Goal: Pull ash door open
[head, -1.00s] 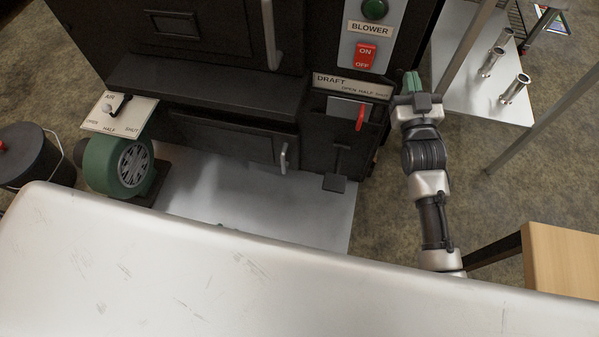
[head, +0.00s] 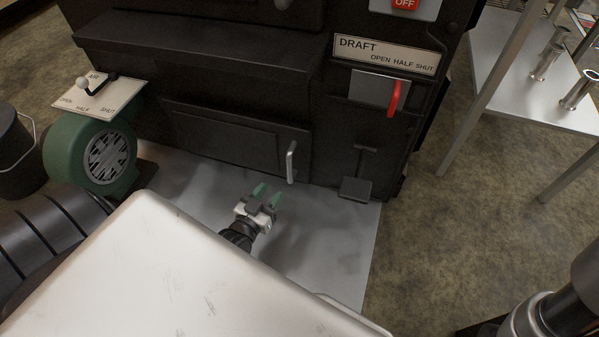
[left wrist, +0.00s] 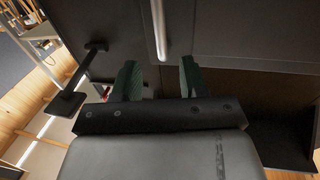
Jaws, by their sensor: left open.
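The ash door (head: 225,138) is the dark low panel on the front of the black firebox, and it looks shut. Its upright metal handle (head: 291,162) is near the door's right edge. My left gripper (head: 267,191) is open and empty, in front of and a little left of the handle in the head view. In the left wrist view the handle (left wrist: 158,28) lies ahead, in line with the gap between the open left fingers (left wrist: 160,72); I see no contact. My right gripper is out of view; only part of that arm shows at lower right.
A foot pedal (head: 355,188) juts out right of the door, below the red draft lever (head: 393,99). A green blower (head: 97,155) stands on the left. A metal sheet (head: 330,245) covers the floor before the door.

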